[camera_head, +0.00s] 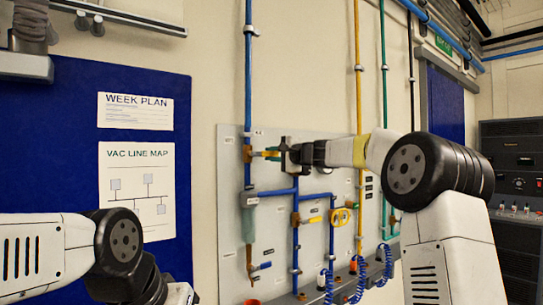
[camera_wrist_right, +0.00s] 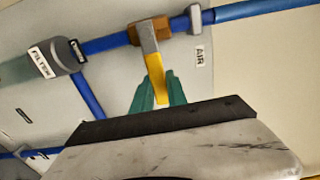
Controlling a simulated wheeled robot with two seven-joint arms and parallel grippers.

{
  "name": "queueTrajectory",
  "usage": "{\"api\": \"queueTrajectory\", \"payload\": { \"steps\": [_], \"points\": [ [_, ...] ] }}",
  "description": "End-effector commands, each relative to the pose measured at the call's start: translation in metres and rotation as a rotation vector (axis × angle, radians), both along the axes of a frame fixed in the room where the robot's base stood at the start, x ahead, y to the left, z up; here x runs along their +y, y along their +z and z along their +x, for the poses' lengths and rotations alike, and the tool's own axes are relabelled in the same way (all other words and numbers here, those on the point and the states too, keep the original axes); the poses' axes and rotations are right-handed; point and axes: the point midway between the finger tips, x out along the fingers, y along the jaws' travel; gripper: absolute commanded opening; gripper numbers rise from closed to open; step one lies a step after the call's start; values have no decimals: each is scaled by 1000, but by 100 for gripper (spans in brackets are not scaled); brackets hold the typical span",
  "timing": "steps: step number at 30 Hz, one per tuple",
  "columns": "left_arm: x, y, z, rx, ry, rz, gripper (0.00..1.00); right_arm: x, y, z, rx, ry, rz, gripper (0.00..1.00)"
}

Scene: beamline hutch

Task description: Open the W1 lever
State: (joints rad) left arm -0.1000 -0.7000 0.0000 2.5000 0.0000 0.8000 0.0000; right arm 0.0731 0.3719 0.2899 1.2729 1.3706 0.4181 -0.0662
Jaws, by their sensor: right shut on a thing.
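My right gripper (camera_head: 276,153) is at the upper left of the grey valve panel (camera_head: 228,215). In the right wrist view its green fingers (camera_wrist_right: 158,93) are shut around a yellow lever (camera_wrist_right: 152,62). That lever runs from an orange-brown valve body (camera_wrist_right: 157,27) on a blue pipe beside an "AIR" label. Lower on the panel are another yellow lever (camera_head: 311,220) and a blue lever (camera_head: 262,266). I cannot read a W1 label, so I cannot tell which lever bears it. My left arm enters at lower left; its gripper is outside the view.
A filter (camera_wrist_right: 52,58) hangs below the valve. Blue (camera_head: 248,80), yellow (camera_head: 358,90) and green (camera_head: 384,90) pipes run up the wall. Coiled blue hoses (camera_head: 360,275) hang at the bottom. A blue board (camera_head: 60,150) is at left, a dark equipment rack (camera_head: 512,165) at right.

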Motion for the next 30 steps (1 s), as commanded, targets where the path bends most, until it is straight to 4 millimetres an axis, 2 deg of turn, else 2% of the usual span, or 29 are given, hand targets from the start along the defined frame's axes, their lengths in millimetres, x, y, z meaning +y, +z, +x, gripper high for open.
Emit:
{"api": "queueTrajectory", "payload": {
  "steps": [19, 30],
  "points": [
    [0, 0, 0, 0, 0, 0, 40, 0, -3, 0, 11, 1, 10, 0],
    [0, 0, 0, 0, 0, 0, 40, 1, -16, -1, 127, 0, 168, 0]
  ]
}}
